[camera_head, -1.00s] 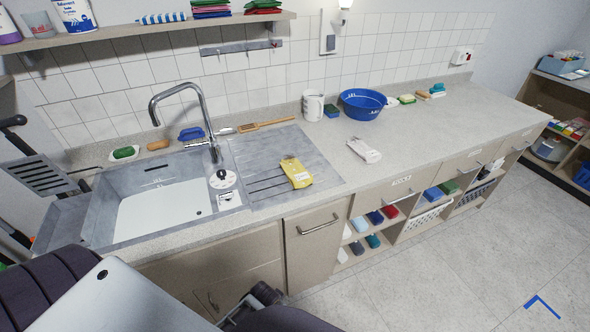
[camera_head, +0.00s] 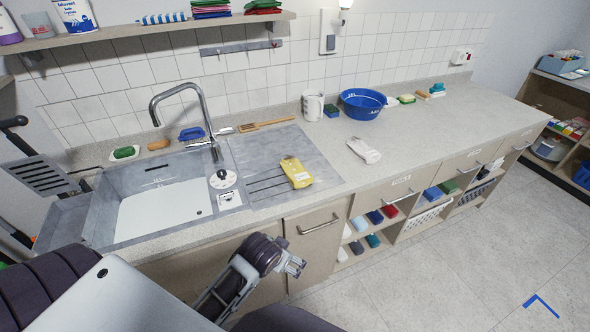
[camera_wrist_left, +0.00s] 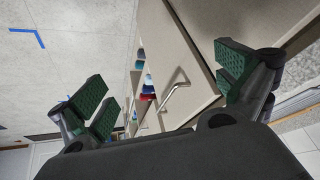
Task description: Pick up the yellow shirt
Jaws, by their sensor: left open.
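The yellow shirt (camera_head: 296,172) shows as a small folded yellow bundle with a pale label. It lies on the ribbed drainboard (camera_head: 320,160) right of the sink. My left gripper (camera_head: 291,264) is in front of the cabinets, below the counter edge and lower in the picture than the shirt, clear of it. In the left wrist view, my left gripper (camera_wrist_left: 165,88) has its green-padded fingers wide apart with nothing between them. The yellow shirt does not show in that view. My right gripper is not in view.
A white packet (camera_head: 364,150) lies on the counter right of the shirt. The tap (camera_head: 180,92) and sink (camera_head: 160,212) are to its left, a wooden brush (camera_head: 266,124) behind it. A cabinet handle (camera_head: 320,225) sticks out near my left gripper. A blue basin (camera_head: 362,103) stands farther right.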

